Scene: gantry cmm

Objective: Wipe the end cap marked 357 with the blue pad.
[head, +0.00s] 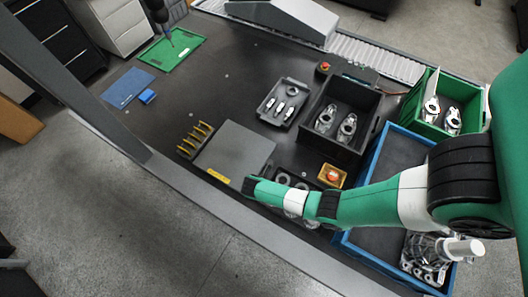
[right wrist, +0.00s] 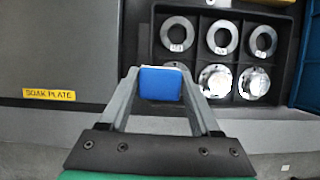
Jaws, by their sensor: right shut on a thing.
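My right gripper (right wrist: 160,88) is shut on a blue pad (right wrist: 160,84), held between its fingertips in the right wrist view. A black compartment tray (right wrist: 205,10) lies just beyond and to the right of the pad. Its far row holds three metal rings with small labels: a left ring (right wrist: 177,33), a middle ring (right wrist: 222,37) and a right ring (right wrist: 262,41). Its near row shows two shiny flanged discs, one disc (right wrist: 215,80) and another disc (right wrist: 253,82). I cannot read 357 on any part. In the head view my right arm covers much of this tray. My left gripper is out of view.
Another blue block (head: 147,96) sits by a blue mat (head: 127,87).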

